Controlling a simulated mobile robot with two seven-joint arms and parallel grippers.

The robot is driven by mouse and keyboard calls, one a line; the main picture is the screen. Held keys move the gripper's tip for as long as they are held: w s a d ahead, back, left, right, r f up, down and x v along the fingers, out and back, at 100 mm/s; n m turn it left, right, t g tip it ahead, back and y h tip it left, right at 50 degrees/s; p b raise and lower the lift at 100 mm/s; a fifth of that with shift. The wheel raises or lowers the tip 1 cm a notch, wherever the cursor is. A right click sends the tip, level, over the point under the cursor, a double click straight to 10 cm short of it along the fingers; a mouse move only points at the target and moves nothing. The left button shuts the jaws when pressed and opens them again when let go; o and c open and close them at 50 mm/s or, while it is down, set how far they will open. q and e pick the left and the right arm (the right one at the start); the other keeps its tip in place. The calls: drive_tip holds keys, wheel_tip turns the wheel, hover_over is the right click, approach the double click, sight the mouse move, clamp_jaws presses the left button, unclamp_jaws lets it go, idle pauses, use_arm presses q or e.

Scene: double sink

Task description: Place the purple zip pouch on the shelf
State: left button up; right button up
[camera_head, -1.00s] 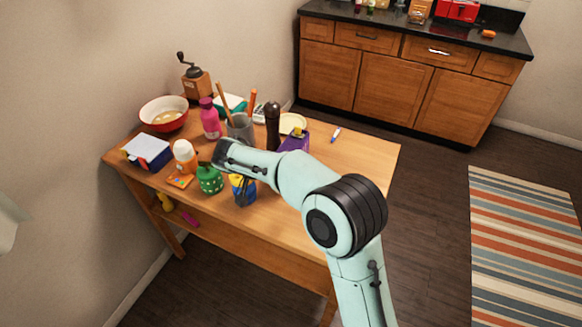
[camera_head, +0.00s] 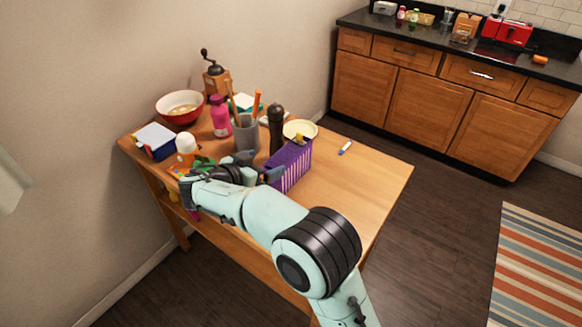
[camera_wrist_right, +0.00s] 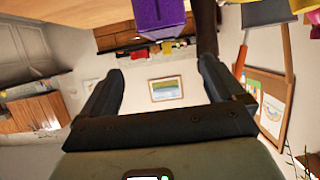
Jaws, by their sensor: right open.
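A purple object (camera_head: 291,163) with pale upright stripes on its side stands on the wooden table, right of the dark pepper mill. It is the only clearly purple thing; whether it is the zip pouch I cannot tell. My right gripper (camera_head: 260,166) is open and empty at its left side, its fingers pointing towards it. In the right wrist view the purple object (camera_wrist_right: 158,14) lies at the top edge, beyond my open fingers (camera_wrist_right: 162,75). A lower wooden shelf (camera_head: 243,252) shows under the table top, partly hidden by my arm. My left gripper is out of view.
A grey cup with pencils (camera_head: 245,135), the pepper mill (camera_head: 276,128), a pink bottle (camera_head: 220,117) and a red bowl (camera_head: 180,107) crowd the table's left and back. A pale round dish (camera_head: 300,129) stands behind the purple object. The table's right side (camera_head: 360,180) is mostly clear.

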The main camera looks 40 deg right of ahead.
drive_tip(key=p, duration=0.1)
approach(286, 153)
drive_tip(key=s+d+r, duration=0.2)
drive_tip(key=s, duration=0.1)
drive_tip(key=p+x, duration=0.1)
drive_tip(key=x, duration=0.1)
drive_tip(key=p+x, duration=0.1)
drive_tip(key=x, duration=0.1)
drive_tip(key=shift+w+f, duration=0.1)
drive_tip(key=shift+w, duration=0.35)
drive_tip(key=shift+w+d+f, duration=0.1)
drive_tip(key=shift+d+f, duration=0.05)
drive_tip(key=shift+d, duration=0.2)
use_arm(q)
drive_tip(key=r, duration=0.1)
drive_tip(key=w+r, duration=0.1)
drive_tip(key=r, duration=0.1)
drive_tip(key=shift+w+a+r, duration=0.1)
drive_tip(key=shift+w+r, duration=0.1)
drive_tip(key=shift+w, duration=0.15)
use_arm(e)
drive_tip(key=shift+c, duration=0.4)
drive_tip(key=c, duration=1.5)
